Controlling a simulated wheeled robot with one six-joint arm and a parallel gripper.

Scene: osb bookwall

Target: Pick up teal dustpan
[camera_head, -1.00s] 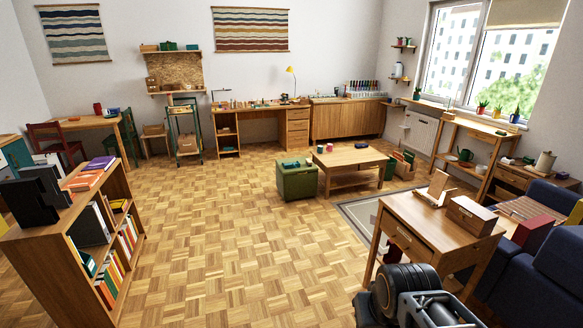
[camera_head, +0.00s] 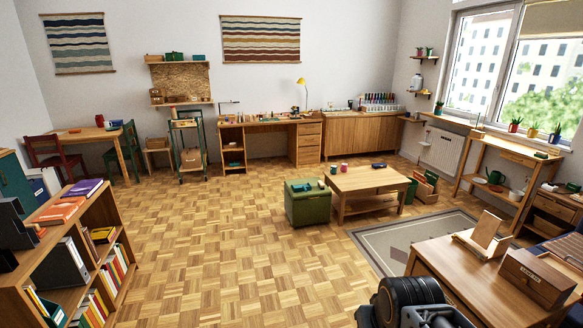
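I cannot make out a teal dustpan for certain. Small teal items (camera_head: 303,187) lie on top of the green storage box (camera_head: 309,208) in mid-room; they are too small to tell what they are. A dark rounded part of my own arm shows at the bottom right edge. My gripper's fingers are not in view.
A coffee table (camera_head: 366,182) stands right of the green box. A side table (camera_head: 455,283) with wooden items is close at right, on the rug's near side. A bookcase (camera_head: 123,262) stands at left. The parquet floor (camera_head: 215,245) between is clear.

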